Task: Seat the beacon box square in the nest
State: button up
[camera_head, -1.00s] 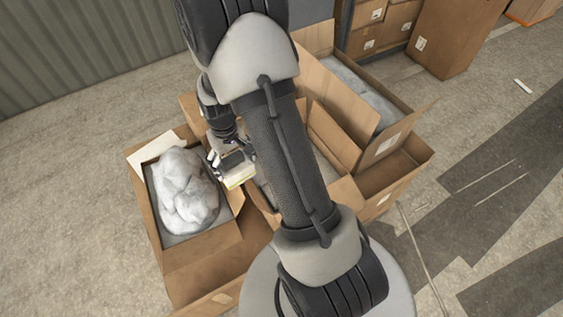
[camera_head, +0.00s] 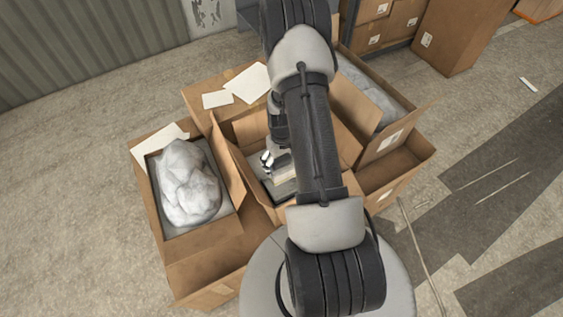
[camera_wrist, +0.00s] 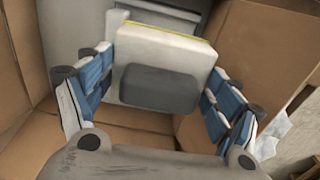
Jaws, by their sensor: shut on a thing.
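The beacon box (camera_wrist: 165,50) is a pale block with a yellow edge along its far side. My gripper (camera_wrist: 157,72) is shut on it, with a blue-padded finger at each side in the wrist view. In the head view my gripper (camera_head: 268,160) is inside the middle open carton (camera_head: 232,150), and my arm covers much of it. A grey nest surface (camera_wrist: 88,18) shows behind and beside the box in the wrist view, and a bit of it shows below the gripper in the head view (camera_head: 281,190). I cannot tell whether the box touches it.
A carton (camera_head: 160,247) with a wrapped pale bundle (camera_head: 188,185) stands at left. Another open carton (camera_head: 385,147) with grey wrapped contents stands at right. Carton walls (camera_wrist: 250,60) rise close around my gripper. White sheets (camera_head: 248,82) lie on cardboard behind.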

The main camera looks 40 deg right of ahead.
jog(key=shift+f+b, duration=1.65)
jog(key=shift+f, duration=0.35)
jog(key=shift+f+b, duration=2.3)
jog(key=shift+f, duration=0.1)
dwell(3.6)
